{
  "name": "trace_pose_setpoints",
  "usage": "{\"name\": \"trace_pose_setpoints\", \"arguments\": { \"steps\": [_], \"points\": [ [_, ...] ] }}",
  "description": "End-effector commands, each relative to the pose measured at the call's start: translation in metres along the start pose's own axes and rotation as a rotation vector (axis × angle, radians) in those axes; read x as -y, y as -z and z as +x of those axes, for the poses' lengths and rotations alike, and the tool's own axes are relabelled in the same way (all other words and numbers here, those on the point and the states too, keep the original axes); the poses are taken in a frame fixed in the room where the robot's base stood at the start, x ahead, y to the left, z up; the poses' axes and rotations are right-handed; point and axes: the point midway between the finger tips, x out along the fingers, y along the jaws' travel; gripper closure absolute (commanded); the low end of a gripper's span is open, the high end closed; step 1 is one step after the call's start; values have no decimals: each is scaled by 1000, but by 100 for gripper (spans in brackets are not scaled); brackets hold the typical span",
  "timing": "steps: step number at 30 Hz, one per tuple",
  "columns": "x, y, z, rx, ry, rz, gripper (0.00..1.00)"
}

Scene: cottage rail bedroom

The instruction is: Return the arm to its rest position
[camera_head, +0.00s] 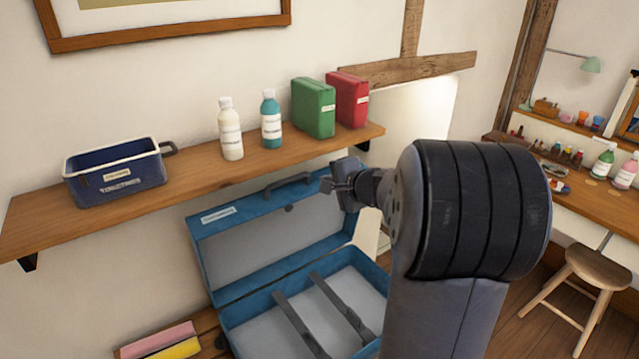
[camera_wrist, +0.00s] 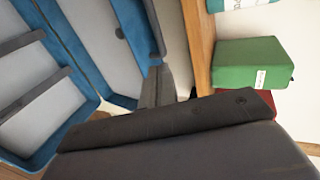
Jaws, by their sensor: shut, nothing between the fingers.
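My gripper (camera_head: 332,183) shows in the head view at the end of my dark grey arm, in front of the wall just below the shelf. It is shut with nothing between its fingers. It hangs near the right end of the raised lid of a blue case (camera_head: 243,292); I cannot tell whether they touch. In the wrist view my gripper (camera_wrist: 158,80) covers the middle and lower part, with the blue case (camera_wrist: 110,12) to its left. My arm hides the case's lower right side.
A wooden shelf (camera_head: 190,178) holds a blue bin (camera_head: 118,180), two bottles (camera_head: 231,130), a green box (camera_head: 313,107) and a red box (camera_head: 350,98). The green box also shows in the wrist view (camera_wrist: 250,65). A stool (camera_head: 597,268) stands at right by a desk with bottles.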

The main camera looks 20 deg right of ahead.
Motion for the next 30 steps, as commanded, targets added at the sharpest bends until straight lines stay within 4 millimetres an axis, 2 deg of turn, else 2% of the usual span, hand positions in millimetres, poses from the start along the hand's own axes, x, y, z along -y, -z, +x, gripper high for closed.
{"name": "trace_pose_setpoints", "arguments": {
  "steps": [6, 18, 23, 30],
  "points": [
    [0, 0, -13, -1, -1, 0, 100],
    [0, 0, -12, 1, -1, 0, 100],
    [0, 0, 2, 3, -1, 2, 100],
    [1, 0, 39, 2, -2, 1, 100]
  ]
}}
